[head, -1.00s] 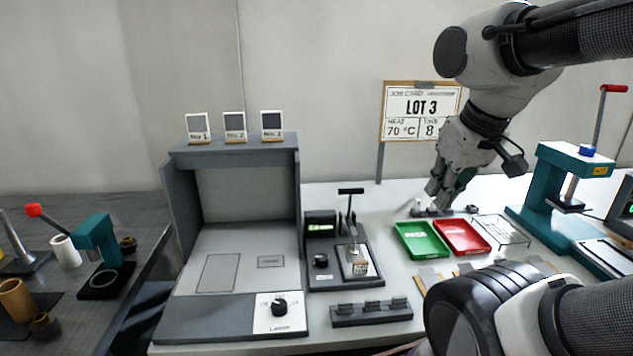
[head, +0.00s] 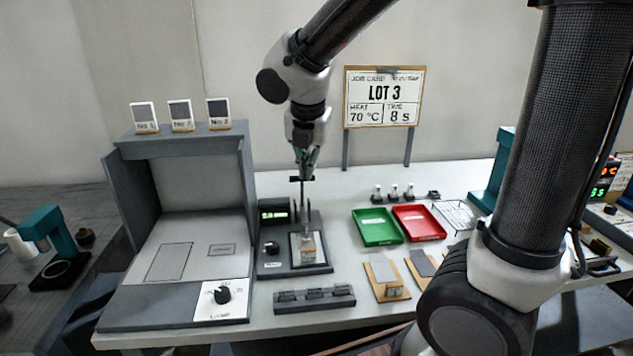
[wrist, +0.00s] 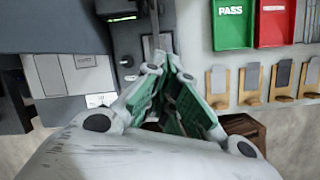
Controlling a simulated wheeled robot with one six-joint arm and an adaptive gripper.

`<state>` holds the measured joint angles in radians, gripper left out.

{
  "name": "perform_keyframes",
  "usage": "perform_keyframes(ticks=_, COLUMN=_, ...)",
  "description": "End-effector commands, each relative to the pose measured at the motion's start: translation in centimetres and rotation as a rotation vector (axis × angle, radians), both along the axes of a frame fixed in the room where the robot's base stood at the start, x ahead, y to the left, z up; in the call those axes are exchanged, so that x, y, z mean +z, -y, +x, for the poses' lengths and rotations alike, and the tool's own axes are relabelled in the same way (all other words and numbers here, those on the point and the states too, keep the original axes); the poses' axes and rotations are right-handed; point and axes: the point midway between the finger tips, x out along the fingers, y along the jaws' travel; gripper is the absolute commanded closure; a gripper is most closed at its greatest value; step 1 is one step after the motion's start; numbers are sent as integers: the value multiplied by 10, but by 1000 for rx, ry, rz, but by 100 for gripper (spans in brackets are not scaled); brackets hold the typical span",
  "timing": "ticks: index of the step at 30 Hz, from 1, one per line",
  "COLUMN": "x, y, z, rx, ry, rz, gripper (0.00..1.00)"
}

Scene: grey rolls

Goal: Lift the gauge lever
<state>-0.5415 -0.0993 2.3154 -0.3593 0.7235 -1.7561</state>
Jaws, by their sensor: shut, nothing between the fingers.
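The gauge (head: 320,268) is a dark base on the bench with a small lit green display (head: 274,212). Its lever is a thin upright post topped by a short black crossbar handle (head: 295,179). Below the post, a small pale piece sits on a light plate (head: 296,258). My gripper (head: 307,166) is shut and empty, pointing down just above the handle. I cannot tell whether it touches the handle. In the wrist view my gripper's green-padded fingers (wrist: 170,62) are close together and hide part of the gauge (wrist: 127,40).
A grey lamp booth (head: 126,200) stands left of the gauge. A dark rack (head: 315,299) lies in front. A green tray (head: 377,240) and a red tray (head: 432,236) lie to the right. The job card (head: 384,100) stands behind.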

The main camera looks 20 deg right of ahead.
Motion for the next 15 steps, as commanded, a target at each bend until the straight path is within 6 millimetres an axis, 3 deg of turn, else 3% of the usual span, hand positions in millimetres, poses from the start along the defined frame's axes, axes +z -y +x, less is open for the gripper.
perform_keyframes(ticks=3, x=4, y=-3, z=7, rx=230, ry=8, rz=-70, gripper=100)
perform_keyframes(ticks=6, x=5, y=-4, z=8, rx=339, ry=5, rz=-104, gripper=100)
perform_keyframes(ticks=11, x=-3, y=-3, z=10, rx=386, ry=0, rz=-121, gripper=100)
perform_keyframes(ticks=15, x=-22, y=-1, z=16, rx=384, ry=-4, rz=-120, gripper=100)
